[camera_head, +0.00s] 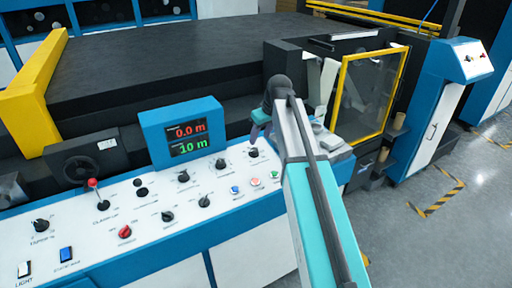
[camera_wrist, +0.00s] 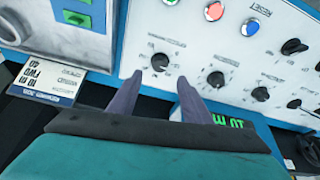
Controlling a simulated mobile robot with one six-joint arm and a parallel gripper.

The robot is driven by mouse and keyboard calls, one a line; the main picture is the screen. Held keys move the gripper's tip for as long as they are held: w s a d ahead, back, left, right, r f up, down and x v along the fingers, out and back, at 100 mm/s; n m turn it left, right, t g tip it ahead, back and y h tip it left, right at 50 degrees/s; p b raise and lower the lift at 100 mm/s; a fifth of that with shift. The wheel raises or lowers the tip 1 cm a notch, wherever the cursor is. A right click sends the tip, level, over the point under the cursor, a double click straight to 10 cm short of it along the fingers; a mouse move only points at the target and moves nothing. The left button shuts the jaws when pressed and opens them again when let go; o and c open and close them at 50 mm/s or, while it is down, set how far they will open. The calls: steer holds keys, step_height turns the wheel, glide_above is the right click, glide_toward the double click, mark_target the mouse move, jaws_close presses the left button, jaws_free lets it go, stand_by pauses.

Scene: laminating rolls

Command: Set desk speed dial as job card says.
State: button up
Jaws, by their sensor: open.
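My gripper (camera_head: 258,133) hangs above the right end of the control desk (camera_head: 95,238), its purple fingers open. In the wrist view, the open gripper (camera_wrist: 165,77) has nothing between its fingers. A black dial (camera_wrist: 160,62) on the white panel lies just beyond the fingertips, apart from them as far as I can tell. This dial also seems to show in the head view (camera_head: 253,152). Its label is too small to read, so I cannot confirm which is the speed dial. A printed card (camera_wrist: 48,82) lies left of the gripper; upside-down text seems to include "FWD" and "40".
The blue display box (camera_head: 181,133) reads "0.0 m" and "10 m". A red-knobbed lever (camera_head: 93,184) stands on the desk. A yellow-framed guard (camera_head: 370,92) is at the right.

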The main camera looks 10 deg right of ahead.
mark_target(254, 150)
steer(key=shift+p+x, duration=1.2)
steer(key=shift+x, duration=3.25)
steer(key=shift+c, duration=0.6)
steer(key=c, duration=0.9)
